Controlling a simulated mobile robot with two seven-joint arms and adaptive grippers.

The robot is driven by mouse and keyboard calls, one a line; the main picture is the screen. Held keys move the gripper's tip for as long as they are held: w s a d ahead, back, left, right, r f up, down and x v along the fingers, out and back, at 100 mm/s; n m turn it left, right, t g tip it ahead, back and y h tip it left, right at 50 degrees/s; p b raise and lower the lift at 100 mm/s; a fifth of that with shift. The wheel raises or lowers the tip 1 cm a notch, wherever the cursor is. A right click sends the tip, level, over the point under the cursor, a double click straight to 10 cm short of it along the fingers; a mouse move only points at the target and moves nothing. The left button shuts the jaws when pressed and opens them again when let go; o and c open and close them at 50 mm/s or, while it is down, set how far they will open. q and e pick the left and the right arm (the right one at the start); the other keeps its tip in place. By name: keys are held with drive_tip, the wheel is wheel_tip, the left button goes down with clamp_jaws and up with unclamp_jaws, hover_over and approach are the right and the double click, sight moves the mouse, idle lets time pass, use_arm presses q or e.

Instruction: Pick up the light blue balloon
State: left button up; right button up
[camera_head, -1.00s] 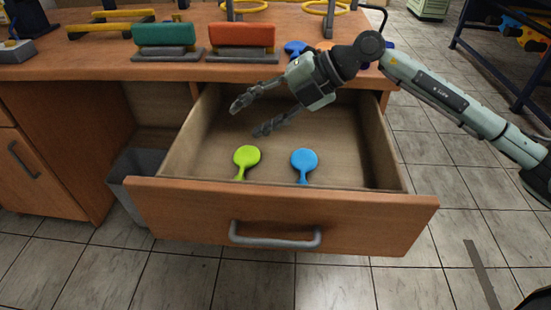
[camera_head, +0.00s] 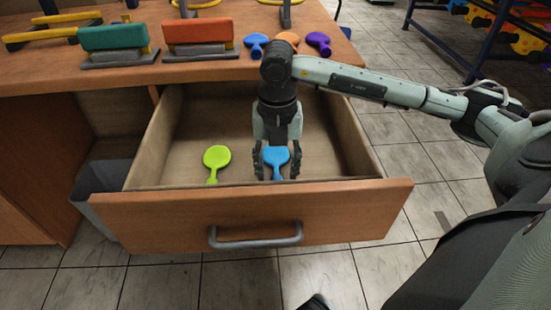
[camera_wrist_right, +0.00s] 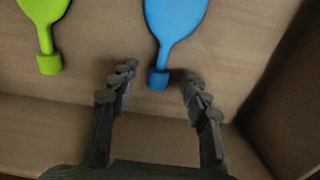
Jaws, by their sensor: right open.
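The light blue balloon (camera_head: 276,157) lies in the open drawer (camera_head: 262,219), right of the green balloon (camera_head: 216,160). My right gripper (camera_head: 276,176) points down over the light blue balloon, with one finger to each side of it in the head view. In the right wrist view the light blue balloon (camera_wrist_right: 174,25) has its neck end just ahead of and between the open fingertips (camera_wrist_right: 158,74). The fingers are open and hold nothing. The gripper hides part of the balloon in the head view. My left gripper is not in view.
The drawer's front panel and side walls stand close around the gripper. On the desk (camera_head: 150,73) lie a blue balloon (camera_head: 256,44), an orange one (camera_head: 287,41) and a purple one (camera_head: 318,42). Green and red press-like blocks stand further left. A grey bin (camera_head: 100,190) stands left of the drawer.

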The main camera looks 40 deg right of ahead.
drive_tip(key=shift+f, duration=0.6)
drive_tip(key=c, duration=0.8)
drive_tip(key=shift+r, duration=0.1)
drive_tip(key=shift+c, duration=0.2)
